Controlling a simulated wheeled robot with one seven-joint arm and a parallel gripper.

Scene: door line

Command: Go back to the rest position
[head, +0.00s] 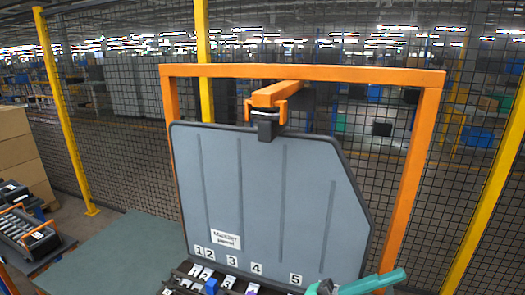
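A grey door panel (265,190) hangs upright from a dark clamp (267,128) under an orange frame (305,73). It has vertical ribs and a white label (226,239). Number tags 1 to 5 run along its lower edge. My gripper and arm are not clearly visible in the head view. A teal-green bar (372,284) sticks in at the bottom right, in front of the panel's lower corner. Its lower end is cut off, and I cannot tell what it belongs to.
A dark rack with numbered slots (200,283) and a small blue part (211,286) lies below the panel. Brown boxes (22,150) and a dark tray with orange handles (30,235) stand at left. Yellow posts (66,120) and mesh fencing stand behind. A grey-green floor area (120,255) is clear.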

